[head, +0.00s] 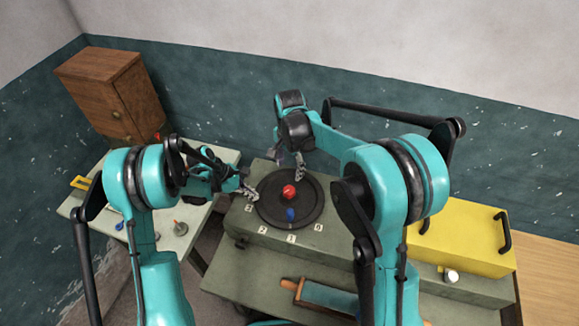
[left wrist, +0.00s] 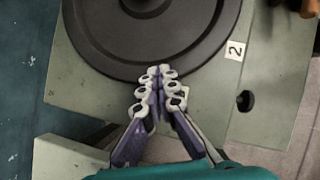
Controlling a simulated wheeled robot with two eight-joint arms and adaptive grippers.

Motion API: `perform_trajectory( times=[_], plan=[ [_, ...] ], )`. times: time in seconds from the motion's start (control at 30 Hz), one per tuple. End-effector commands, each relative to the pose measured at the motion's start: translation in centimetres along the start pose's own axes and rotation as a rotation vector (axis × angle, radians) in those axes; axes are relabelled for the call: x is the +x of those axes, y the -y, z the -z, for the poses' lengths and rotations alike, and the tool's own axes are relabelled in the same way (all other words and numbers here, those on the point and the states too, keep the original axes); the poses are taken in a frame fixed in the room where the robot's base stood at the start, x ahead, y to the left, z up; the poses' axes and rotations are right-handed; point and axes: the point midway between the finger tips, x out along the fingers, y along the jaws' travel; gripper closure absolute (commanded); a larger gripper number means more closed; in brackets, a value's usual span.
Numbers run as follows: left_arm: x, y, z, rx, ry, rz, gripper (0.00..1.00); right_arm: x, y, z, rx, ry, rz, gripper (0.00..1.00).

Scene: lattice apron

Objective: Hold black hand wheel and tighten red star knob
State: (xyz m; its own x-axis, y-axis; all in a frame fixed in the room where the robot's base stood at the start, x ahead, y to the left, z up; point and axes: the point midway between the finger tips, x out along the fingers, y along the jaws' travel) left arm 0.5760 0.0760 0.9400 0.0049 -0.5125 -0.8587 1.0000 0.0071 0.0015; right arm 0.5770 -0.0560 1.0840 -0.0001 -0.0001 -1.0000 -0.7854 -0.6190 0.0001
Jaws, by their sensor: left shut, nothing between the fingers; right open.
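The black hand wheel (head: 268,208) lies flat on the green box, and its rim fills the top of the left wrist view (left wrist: 90,40). The red star knob (head: 289,191) stands near the wheel's middle in the head view. My left gripper (head: 252,194) is shut and empty at the wheel's left edge. In the left wrist view its closed fingertips (left wrist: 161,72) overlap the wheel's rim; whether they touch it I cannot tell. My right gripper (head: 299,172) is open, just behind the red knob and above the wheel's far side.
Number labels line the green box (head: 262,232). A yellow case (head: 460,240) stands at right.

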Motion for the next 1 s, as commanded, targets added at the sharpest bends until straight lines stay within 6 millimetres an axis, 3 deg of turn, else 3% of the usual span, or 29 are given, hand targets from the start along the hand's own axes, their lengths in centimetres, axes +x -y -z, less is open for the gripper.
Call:
perform_trajectory(
  times=[0.7,1.0],
  plan=[
    [-6.4,0.0,-3.9,0.000,0.002,0.000,1.00,-3.6,0.0,0.0,0.000,0.000,0.000,0.39],
    [-6.7,0.0,-4.1,0.000,0.002,0.000,1.00,-3.7,0.0,0.0,0.000,0.000,0.000,0.39]
  ],
)
